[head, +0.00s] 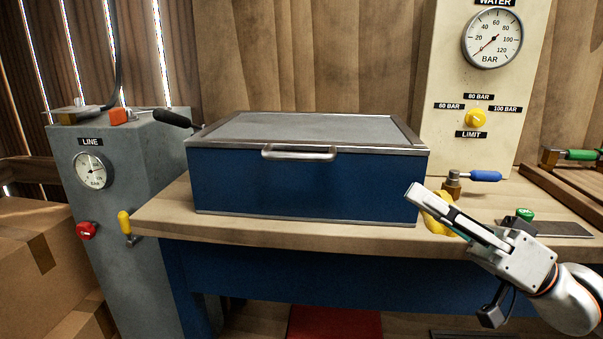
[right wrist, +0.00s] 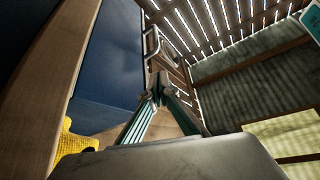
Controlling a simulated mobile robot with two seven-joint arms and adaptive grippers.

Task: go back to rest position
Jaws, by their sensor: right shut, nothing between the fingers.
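My right gripper (head: 415,192) is in front of the right end of the blue box in the head view, over the front part of the workbench. Its fingers are shut with nothing between them, and they point up and to the left. In the right wrist view the fingertips (right wrist: 158,92) meet. The blue box (head: 300,185) has a grey lid, closed, and a metal handle (head: 299,154) on its front. My left gripper does not show in either view.
The wooden workbench (head: 165,213) carries the box, a blue-handled valve (head: 484,176) and a yellow thing (head: 438,215) partly behind my right gripper. A grey cabinet (head: 140,165) with a LINE gauge stands left. A WATER gauge panel (head: 440,70) stands behind. Cardboard boxes (head: 35,245) lie at lower left.

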